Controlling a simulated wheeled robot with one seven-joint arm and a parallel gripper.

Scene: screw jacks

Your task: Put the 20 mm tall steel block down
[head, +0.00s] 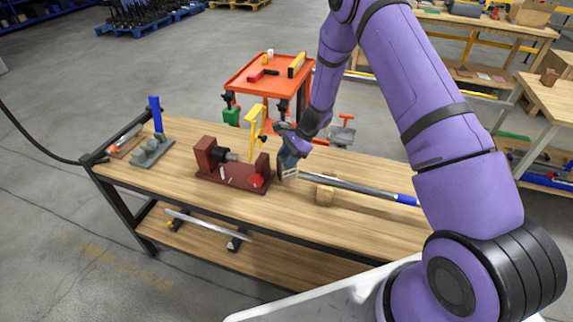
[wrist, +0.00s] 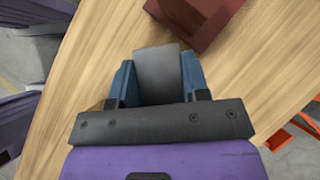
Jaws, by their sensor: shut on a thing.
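My gripper (head: 286,170) is low over the wooden workbench (head: 170,185), just right of the dark red fixture (head: 235,180). In the wrist view my gripper (wrist: 158,82) has its two blue fingers closed on a grey steel block (wrist: 160,68). The block's flat grey face shows between the fingers. In the head view the block is hard to make out at the fingertips. I cannot tell whether its underside touches the bench top. In the wrist view the red fixture (wrist: 200,18) lies just beyond the block, with a small gap between them.
A long steel bar (head: 365,187) with a blue end lies to the right, over a small wooden block (head: 325,194). A grey casting (head: 152,150) and a blue upright (head: 156,113) stand at the left. A yellow part (head: 255,121) rises behind the fixture. An orange cart (head: 262,85) stands behind.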

